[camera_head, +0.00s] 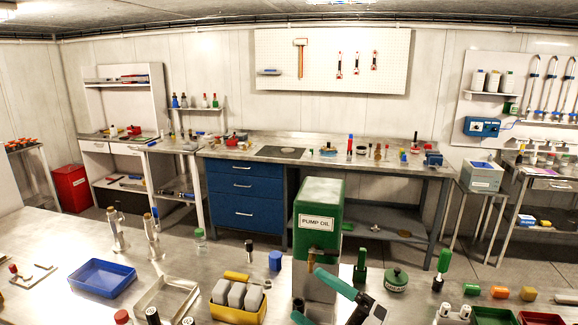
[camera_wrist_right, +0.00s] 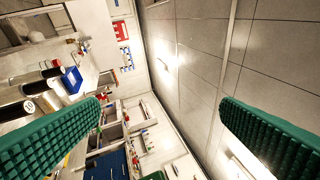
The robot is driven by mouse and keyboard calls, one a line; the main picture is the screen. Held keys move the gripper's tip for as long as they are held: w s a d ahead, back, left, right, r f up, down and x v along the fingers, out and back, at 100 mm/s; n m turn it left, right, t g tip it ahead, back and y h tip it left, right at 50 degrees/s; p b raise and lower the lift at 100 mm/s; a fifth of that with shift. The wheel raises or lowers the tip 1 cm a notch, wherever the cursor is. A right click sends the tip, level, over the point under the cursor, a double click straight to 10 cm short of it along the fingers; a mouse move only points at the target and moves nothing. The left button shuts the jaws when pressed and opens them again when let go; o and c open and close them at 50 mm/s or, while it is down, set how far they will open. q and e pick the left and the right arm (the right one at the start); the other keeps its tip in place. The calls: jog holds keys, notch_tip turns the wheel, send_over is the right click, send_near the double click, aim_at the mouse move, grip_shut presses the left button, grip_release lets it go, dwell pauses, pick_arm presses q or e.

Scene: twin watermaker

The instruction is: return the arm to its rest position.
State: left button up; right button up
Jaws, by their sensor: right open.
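My right gripper (camera_head: 308,295) shows at the bottom of the head view, right of centre. Its teal-green fingers stand apart, in front of the lower part of the green pump oil machine (camera_head: 318,205). In the right wrist view the two ribbed green fingers of the right gripper (camera_wrist_right: 161,104) are wide apart with nothing between them. Whether the fingers touch anything on the bench cannot be told. My left gripper is not in view.
The near steel bench (camera_head: 60,240) carries a blue tray (camera_head: 102,278), a yellow bin (camera_head: 238,312) with grey blocks, a metal tray (camera_head: 168,299), upright metal parts and a green round-based part (camera_head: 395,280). A blue drawer cabinet (camera_head: 245,195) stands beyond, across the floor.

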jog(key=s+d+f+m+t+h, duration=0.1)
jog(key=d+f+m+t+h, duration=0.1)
jog(key=d+f+m+h, duration=0.5)
jog(key=s+d+f+m+t+h, duration=0.15)
jog(key=d+f+m+h, duration=0.25)
jog(key=d+m+h, duration=0.55)
jog(key=s+f+m+g+h, duration=0.1)
jog(key=s+f+m+g, duration=0.3)
jog(key=s+f+g, duration=0.5)
jog(key=s+f+m+g, duration=0.35)
jog(key=s+f, duration=0.25)
jog(key=s, duration=0.7)
notch_tip(320, 180, down, 30)
jog(key=b, duration=0.5)
jog(key=s+d+f+g+b, duration=0.1)
jog(key=s+f+b, duration=0.1)
jog(key=s+f, duration=0.6)
jog(key=s+d+f+g+b, duration=0.1)
jog(key=s+f+b, duration=0.2)
jog(key=s+f, duration=0.6)
notch_tip(320, 180, down, 5)
jog(key=shift+f, duration=0.1)
